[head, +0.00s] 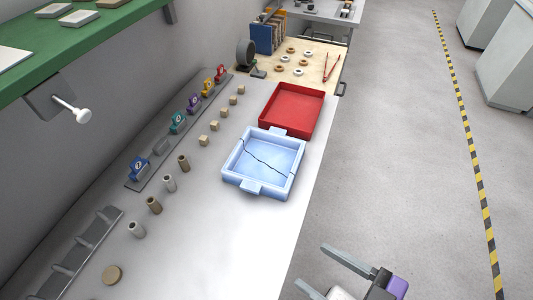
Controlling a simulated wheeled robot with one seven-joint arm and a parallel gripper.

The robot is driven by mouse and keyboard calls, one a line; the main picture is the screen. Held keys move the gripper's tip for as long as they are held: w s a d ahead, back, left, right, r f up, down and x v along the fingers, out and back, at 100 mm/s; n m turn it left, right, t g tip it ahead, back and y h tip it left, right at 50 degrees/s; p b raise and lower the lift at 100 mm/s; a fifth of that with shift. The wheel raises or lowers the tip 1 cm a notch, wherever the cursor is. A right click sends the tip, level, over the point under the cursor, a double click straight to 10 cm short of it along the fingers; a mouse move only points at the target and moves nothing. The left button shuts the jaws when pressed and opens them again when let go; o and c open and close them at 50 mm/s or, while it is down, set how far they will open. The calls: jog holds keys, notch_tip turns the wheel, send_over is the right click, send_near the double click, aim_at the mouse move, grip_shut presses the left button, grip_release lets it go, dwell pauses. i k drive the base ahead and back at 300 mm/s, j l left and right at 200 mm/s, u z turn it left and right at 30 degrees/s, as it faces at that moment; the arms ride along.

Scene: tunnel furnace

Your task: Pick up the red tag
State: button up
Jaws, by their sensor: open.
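The red tag (220,72) is small and stands upright at the far end of a grey rail (157,162) along the wall side of the white table. A yellow tag (207,86), a purple tag (194,104), a green tag (178,122) and a blue tag (139,168) stand nearer on the same rail. My gripper (310,266) is at the bottom right, its fingers apart and nothing seen between them. It is beyond the table's right edge, over the floor, far from the red tag. Part of it is cut off by the frame.
A cracked light-blue tray (235,181) and a red tray (291,92) sit on the table's right side. Small blocks (204,140) and cylinders (154,205) stand in a row beside the rail. A green shelf (75,42) overhangs the left. The table's near right is clear.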

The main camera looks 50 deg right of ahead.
aim_at(221, 71)
jog(key=i+l+u, duration=0.1)
jog(key=l+u, duration=0.25)
jog(key=l, duration=0.55)
jog(key=l+u, duration=0.4)
jog(key=l, duration=0.55)
jog(key=k+l+u, duration=0.15)
jog(key=l+u, duration=0.2)
jog(key=l, duration=0.55)
